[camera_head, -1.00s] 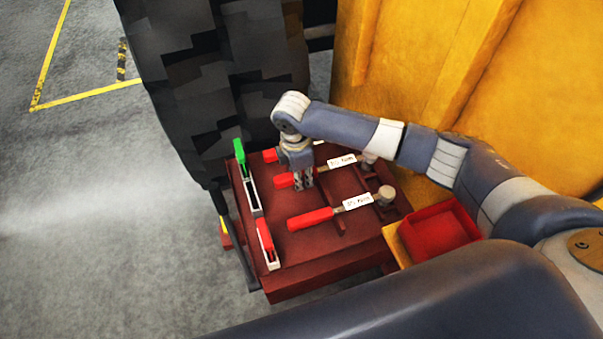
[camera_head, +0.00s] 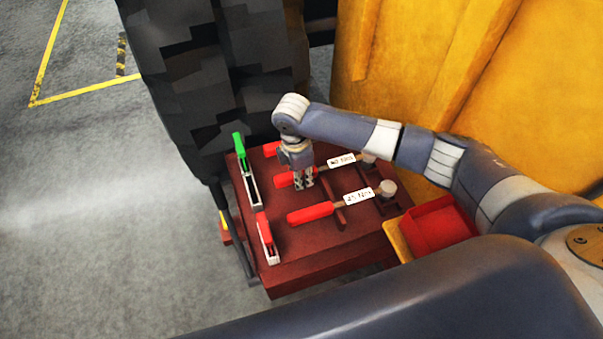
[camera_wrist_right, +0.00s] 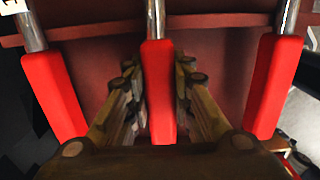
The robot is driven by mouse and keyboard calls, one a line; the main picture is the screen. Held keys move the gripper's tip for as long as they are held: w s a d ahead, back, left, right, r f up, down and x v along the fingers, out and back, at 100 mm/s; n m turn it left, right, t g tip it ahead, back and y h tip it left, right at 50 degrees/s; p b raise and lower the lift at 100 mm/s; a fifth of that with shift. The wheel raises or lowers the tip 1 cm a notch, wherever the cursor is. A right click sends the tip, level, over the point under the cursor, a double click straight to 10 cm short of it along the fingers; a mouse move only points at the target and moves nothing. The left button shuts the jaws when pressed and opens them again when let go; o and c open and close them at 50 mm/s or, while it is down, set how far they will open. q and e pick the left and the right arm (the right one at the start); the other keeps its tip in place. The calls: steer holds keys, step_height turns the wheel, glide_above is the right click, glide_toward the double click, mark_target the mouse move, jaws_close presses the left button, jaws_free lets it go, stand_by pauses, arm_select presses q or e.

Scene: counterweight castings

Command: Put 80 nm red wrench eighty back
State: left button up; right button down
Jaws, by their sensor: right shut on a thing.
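Three red-handled wrenches lie side by side on a dark red tabletop (camera_head: 300,258). My right gripper (camera_head: 304,183) is at the middle wrench (camera_head: 283,181). In the right wrist view its fingers (camera_wrist_right: 158,80) close around the sides of the middle red handle (camera_wrist_right: 158,110). The near wrench (camera_head: 310,214) lies apart from the gripper. The far wrench (camera_head: 271,150) is mostly hidden behind the arm. White labels sit on the shafts, but I cannot read which one says 80. I cannot tell whether the held wrench touches its support. My left gripper is not in view.
A green-handled clamp (camera_head: 239,146) and a red-handled clamp (camera_head: 264,232) stand along the table's left edge. A red tray (camera_head: 440,228) is at the right. A dark tyre (camera_head: 205,75) and a yellow machine body (camera_head: 430,80) stand behind the table.

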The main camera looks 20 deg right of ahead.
stand_by(0.8)
steer(key=c, duration=1.3)
jaws_free()
steer(key=shift+f, duration=0.1)
steer(key=shift+c, duration=0.2)
steer(key=r, duration=0.8)
steer(key=a+r, duration=0.1)
steer(key=r, duration=0.3)
step_height(320, 180, up, 7)
steer(key=p, duration=0.9)
